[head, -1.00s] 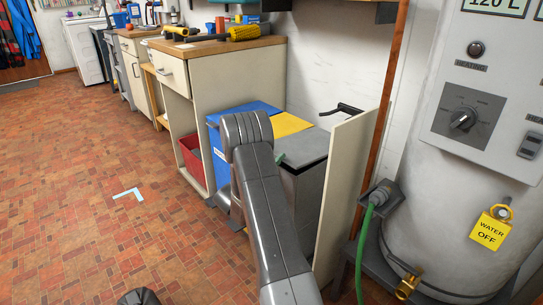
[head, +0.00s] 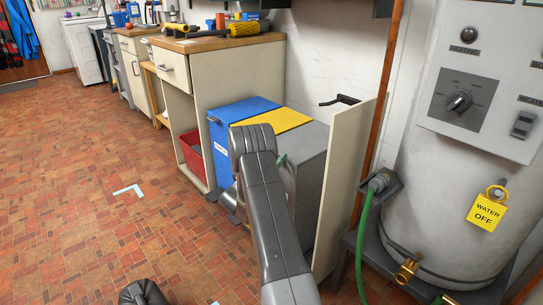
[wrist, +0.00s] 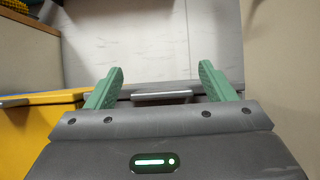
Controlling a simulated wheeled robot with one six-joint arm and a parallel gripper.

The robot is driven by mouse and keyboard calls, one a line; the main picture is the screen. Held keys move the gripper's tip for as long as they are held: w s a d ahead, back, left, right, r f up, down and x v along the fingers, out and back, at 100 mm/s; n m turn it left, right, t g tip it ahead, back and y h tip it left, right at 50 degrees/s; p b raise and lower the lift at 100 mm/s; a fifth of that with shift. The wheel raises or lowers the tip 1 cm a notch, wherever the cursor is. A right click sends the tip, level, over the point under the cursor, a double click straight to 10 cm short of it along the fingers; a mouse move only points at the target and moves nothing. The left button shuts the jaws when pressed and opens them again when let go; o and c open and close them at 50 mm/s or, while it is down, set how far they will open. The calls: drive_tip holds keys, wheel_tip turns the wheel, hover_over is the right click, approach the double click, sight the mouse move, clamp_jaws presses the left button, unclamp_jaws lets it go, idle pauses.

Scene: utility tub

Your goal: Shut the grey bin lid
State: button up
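The grey bin (head: 312,185) stands at the right end of a row of bins, partly hidden behind my arm. Its grey lid (head: 308,138) looks flat and about level with the yellow lid beside it. In the head view, one green fingertip (head: 282,161) shows at the bin's front. Whether the fingers touch the bin or lid cannot be told.
A yellow-lidded bin (head: 275,122) and a blue bin (head: 240,111) stand left of the grey one. A cream panel (head: 345,185) closes off its right side. A cabinet (head: 235,75) stands behind left, and a water heater (head: 450,190) is at right. The floor at left is clear.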

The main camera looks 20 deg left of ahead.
drive_tip(key=v, duration=1.3)
drive_tip(key=shift+s+f, duration=0.25)
drive_tip(key=shift+a, duration=0.1)
drive_tip(key=x, duration=1.4)
